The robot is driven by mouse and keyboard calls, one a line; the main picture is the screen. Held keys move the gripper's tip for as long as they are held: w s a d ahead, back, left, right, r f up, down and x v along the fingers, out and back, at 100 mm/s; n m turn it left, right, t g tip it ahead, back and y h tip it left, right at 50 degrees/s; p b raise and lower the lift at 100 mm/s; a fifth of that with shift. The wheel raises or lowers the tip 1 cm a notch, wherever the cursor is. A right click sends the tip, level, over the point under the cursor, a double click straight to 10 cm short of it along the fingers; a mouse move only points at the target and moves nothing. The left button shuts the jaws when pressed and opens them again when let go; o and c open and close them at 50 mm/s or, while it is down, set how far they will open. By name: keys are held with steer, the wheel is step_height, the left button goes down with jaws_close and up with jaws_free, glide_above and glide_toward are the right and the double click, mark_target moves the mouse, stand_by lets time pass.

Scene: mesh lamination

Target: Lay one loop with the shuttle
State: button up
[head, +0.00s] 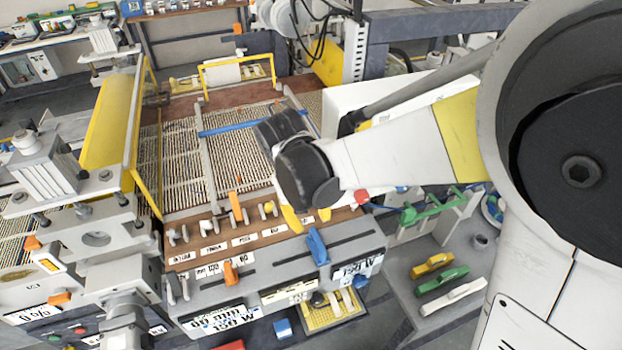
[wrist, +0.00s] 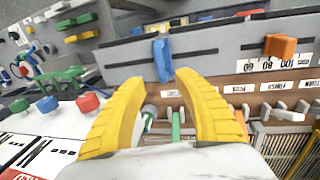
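My gripper shows in the wrist view (wrist: 163,88) with two yellow fingers spread apart and nothing held between them. In the head view its yellow tips (head: 306,217) hang over the brown labelled strip (head: 205,259) at the front of the mesh bed. The mesh bed (head: 180,165) is a field of fine pale strands, with a blue bar (head: 235,128) across it. No loop can be made out.
A blue lever (head: 317,246) and an orange lever (head: 230,273) stand on the front panel near my gripper. A green-handled rack (head: 433,207) stands to the right. A yellow roller frame (head: 110,120) rises at the left.

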mark_target(317, 238)
steer(key=f, duration=0.3)
steer(key=d+f, duration=0.1)
steer(key=f, duration=0.1)
steer(key=f+b, duration=0.1)
steer(key=f, duration=0.2)
steer(key=shift+w+d+f, duration=0.3)
steer(key=shift+d+f, duration=0.05)
jaws_close()
